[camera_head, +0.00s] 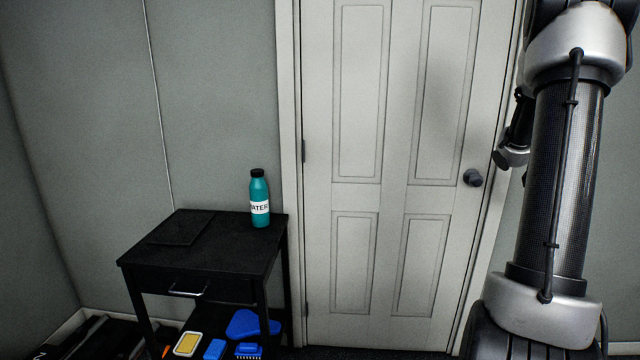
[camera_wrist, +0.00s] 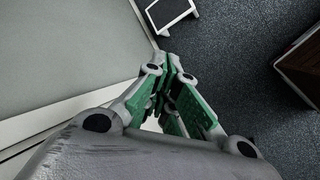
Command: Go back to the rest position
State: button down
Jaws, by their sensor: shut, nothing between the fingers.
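My gripper (camera_wrist: 170,62) shows in the wrist view with its green-sided fingers brought together at the tips and nothing between them. It points down over dark carpet beside a pale wall. In the head view my arm stands on the right side, in front of the white door's right edge; the gripper's fingers are not visible there.
A black side table (camera_head: 203,255) stands left of the closed white door (camera_head: 395,200). A teal water bottle (camera_head: 260,200) stands upright on it. Blue items and a yellow sponge (camera_head: 188,344) lie below. The wrist view shows a white-framed object (camera_wrist: 170,12) and a brown piece (camera_wrist: 302,65) on dark carpet.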

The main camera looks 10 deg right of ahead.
jog(key=s+a+r+m+t+y, duration=0.1)
jog(key=s+a, duration=0.4)
jog(key=a, duration=0.9)
jog(key=s+a+r+m+t+y, duration=0.1)
jog(key=s+a+r+y, duration=0.2)
jog(key=a, duration=1.1)
jog(key=s+a+r+m+t+y, duration=0.2)
jog(key=s+a+r, duration=0.4)
jog(key=a, duration=0.7)
jog(key=shift+s+a, duration=0.4)
